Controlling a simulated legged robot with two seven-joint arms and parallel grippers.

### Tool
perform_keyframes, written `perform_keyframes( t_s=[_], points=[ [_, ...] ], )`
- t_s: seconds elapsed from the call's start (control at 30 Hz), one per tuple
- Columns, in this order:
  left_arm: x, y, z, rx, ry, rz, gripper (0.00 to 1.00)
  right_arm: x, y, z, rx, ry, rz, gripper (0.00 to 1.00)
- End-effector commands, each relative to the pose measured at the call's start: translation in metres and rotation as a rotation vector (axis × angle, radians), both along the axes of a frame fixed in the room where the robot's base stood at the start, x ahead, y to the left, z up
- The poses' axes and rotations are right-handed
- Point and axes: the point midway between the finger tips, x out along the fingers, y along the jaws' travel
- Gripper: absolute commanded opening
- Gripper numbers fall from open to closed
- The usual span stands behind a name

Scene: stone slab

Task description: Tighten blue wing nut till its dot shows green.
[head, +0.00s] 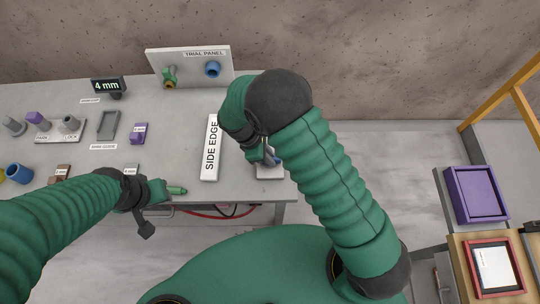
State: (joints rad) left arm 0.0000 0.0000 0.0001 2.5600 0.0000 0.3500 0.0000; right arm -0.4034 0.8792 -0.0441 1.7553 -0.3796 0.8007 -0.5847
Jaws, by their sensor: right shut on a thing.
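The blue wing nut (278,160) shows only as a small blue piece beside my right gripper, above a pale block (270,173) at the slab's right end. My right gripper (270,157) comes down from above and is shut on the wing nut; its own arm hides most of it. The nut's dot cannot be seen. My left gripper (177,190) is over the front edge of the slab, pointing right, well apart from the nut. Its fingers are too small to tell open from shut.
A white "SIDE EDGE" bar (211,148) lies just left of my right gripper. The "TRIAL PANEL" (190,67) stands at the back with a green-yellow and a blue fitting. A "4 mm" display (108,86), a grey tray (108,125) and several small parts occupy the left side.

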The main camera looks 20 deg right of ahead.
Motion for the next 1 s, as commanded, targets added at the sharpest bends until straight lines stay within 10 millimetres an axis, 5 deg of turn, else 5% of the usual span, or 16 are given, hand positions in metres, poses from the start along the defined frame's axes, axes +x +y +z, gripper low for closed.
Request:
perform_keyframes(
  t_s=[1.0],
  points=[
    [0.0000,0.0000,0.0043,0.000,0.000,0.000,0.36,0.0089,0.0005,0.0012,0.011,-0.009,-0.664,0.00]
  ],
)
